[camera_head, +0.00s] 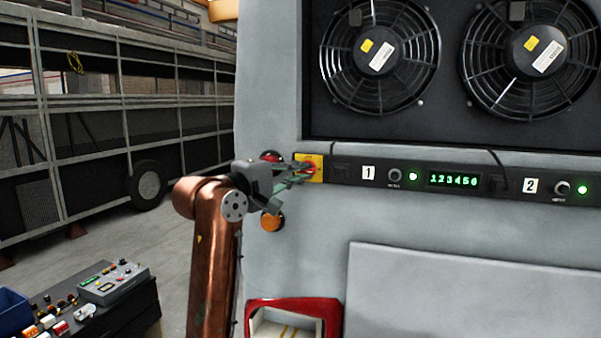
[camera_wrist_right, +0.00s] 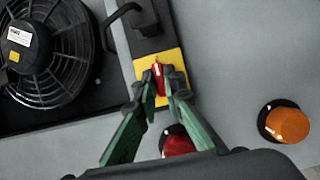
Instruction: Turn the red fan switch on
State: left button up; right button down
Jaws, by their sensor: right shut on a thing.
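The red fan switch (camera_wrist_right: 157,77) is a small red handle on a yellow plate (camera_wrist_right: 173,62), at the end of the dark control strip. The yellow plate also shows in the head view (camera_head: 317,161), left of the label 1. My right gripper (camera_head: 305,169) reaches it from the left in the head view. In the right wrist view, its green fingers (camera_wrist_right: 162,92) are shut on the red handle, one on each side. The fingers partly hide the handle, and I cannot tell whether it is turned on. My left gripper is not in view.
A red lamp (camera_wrist_right: 178,141) and an orange lamp (camera_wrist_right: 286,124) project near my right gripper. A cluttered bench (camera_head: 128,310) stands lower left.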

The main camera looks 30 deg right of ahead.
jog(key=c, duration=2)
grip_release()
jog(key=v, duration=1.2)
jog(key=shift+r, duration=0.1)
jog(key=shift+d, duration=0.15)
